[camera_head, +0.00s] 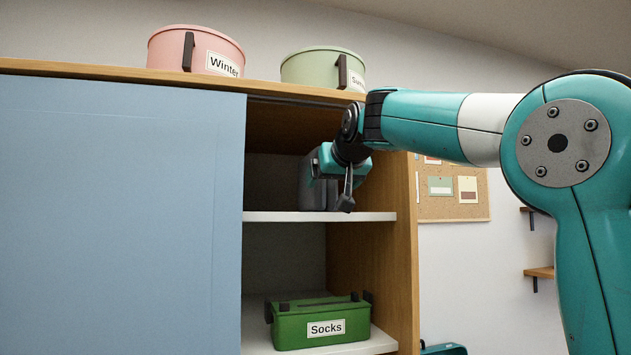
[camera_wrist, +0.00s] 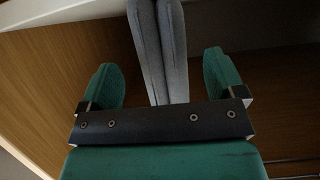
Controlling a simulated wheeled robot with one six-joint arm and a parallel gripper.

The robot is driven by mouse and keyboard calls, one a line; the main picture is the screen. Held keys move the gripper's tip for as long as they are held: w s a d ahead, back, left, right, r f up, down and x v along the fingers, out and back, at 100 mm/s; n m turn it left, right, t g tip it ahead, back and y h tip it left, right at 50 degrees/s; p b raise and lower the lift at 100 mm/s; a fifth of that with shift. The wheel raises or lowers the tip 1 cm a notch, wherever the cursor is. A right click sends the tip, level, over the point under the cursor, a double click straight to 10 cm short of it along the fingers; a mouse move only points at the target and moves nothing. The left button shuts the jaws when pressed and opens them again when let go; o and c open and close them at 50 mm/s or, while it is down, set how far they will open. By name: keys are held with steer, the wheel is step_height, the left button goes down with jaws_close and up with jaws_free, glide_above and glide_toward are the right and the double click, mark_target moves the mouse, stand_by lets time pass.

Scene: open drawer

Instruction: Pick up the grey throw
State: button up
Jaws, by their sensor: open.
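The grey throw (camera_head: 310,188) stands on the upper white shelf (camera_head: 270,217) inside the open part of the cabinet, partly hidden behind my gripper in the head view. In the wrist view the folded grey throw (camera_wrist: 163,45) runs from the top edge down between my fingers. My gripper (camera_wrist: 165,85) is open, with one green finger on each side of the throw and a visible gap on both sides. My gripper (camera_head: 333,185) also shows in the head view, at the shelf opening in front of the throw.
A blue sliding door (camera_head: 120,200) covers the cabinet's left side. A wooden side wall (camera_head: 404,250) bounds the opening on the right. A green box labelled Socks (camera_head: 320,325) sits on the lower shelf. A pink "Winter" bin (camera_head: 165,50) and a pale green bin (camera_head: 310,68) stand on top.

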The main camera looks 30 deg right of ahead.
mark_target(326, 185)
steer(key=p+x, duration=0.1)
steer(key=x, duration=0.3)
steer(key=shift+w+p, duration=0.3)
steer(key=shift+p, duration=0.1)
steer(key=c, duration=1.5)
steer(key=shift+r, duration=0.25)
steer(key=shift+c, duration=0.3)
